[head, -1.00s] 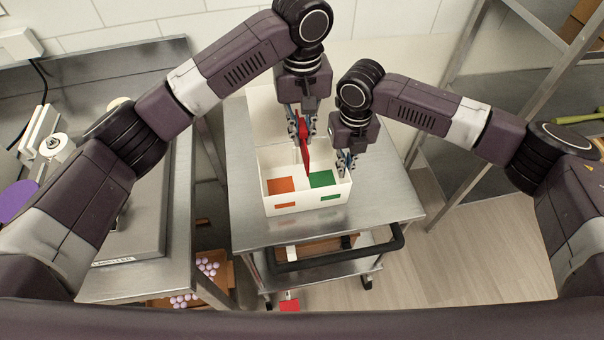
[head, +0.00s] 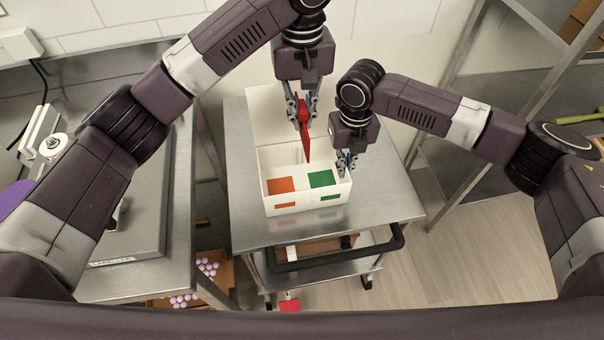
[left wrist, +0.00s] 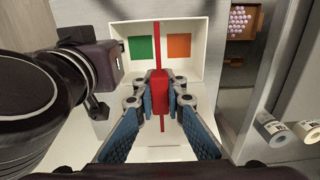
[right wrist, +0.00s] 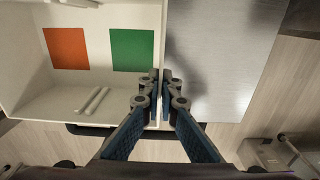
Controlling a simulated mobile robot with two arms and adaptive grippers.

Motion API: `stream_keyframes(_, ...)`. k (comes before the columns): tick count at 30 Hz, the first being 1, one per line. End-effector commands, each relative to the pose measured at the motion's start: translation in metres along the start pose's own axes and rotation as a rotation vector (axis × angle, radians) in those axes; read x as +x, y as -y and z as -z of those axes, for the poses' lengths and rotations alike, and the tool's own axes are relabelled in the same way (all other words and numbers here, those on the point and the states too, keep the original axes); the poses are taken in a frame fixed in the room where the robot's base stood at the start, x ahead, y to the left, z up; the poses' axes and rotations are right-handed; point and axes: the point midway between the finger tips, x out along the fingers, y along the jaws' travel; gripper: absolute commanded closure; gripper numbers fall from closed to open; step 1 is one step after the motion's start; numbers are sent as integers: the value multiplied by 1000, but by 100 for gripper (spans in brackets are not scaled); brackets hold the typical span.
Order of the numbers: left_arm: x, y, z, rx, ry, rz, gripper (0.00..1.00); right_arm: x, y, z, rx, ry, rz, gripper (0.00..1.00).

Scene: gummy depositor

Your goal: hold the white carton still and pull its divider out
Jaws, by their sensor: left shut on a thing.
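The white carton (head: 284,208) stands on the steel cart with its lid open at the back. An orange patch (head: 281,185) and a green patch (head: 321,179) show inside it. The red divider (head: 306,142) is in my left gripper (head: 303,112), which is shut on its top; the divider hangs upright above the carton. In the left wrist view the divider (left wrist: 159,89) is between the fingers. My right gripper (head: 346,164) is at the carton's right wall. In the right wrist view its fingers (right wrist: 160,92) are closed on that wall from both sides.
The cart top (head: 386,190) is clear on the right of the carton. A dark push handle (head: 345,255) runs along its front. A steel bench with a machine (head: 128,225) stands at left, and a metal rack (head: 450,150) at right.

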Motion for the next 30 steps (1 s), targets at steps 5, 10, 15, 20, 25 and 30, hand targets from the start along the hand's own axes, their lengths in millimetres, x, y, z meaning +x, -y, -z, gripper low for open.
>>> stream_keyframes(5,0,0,0,0,0,0,100,0,0,0,0,0,0,100)
stream_keyframes(10,0,0,0,0,0,0,100,0,0,0,0,0,0,100)
stream_keyframes(15,1,0,0,0,0,0,100,0,0,0,0,0,0,93)
stream_keyframes(20,1,0,0,0,0,0,100,0,0,0,0,0,0,75)
stream_keyframes(25,1,0,0,0,0,-1,100,0,0,0,0,0,0,75)
stream_keyframes(30,1,0,0,0,0,0,100,0,0,0,0,0,0,60)
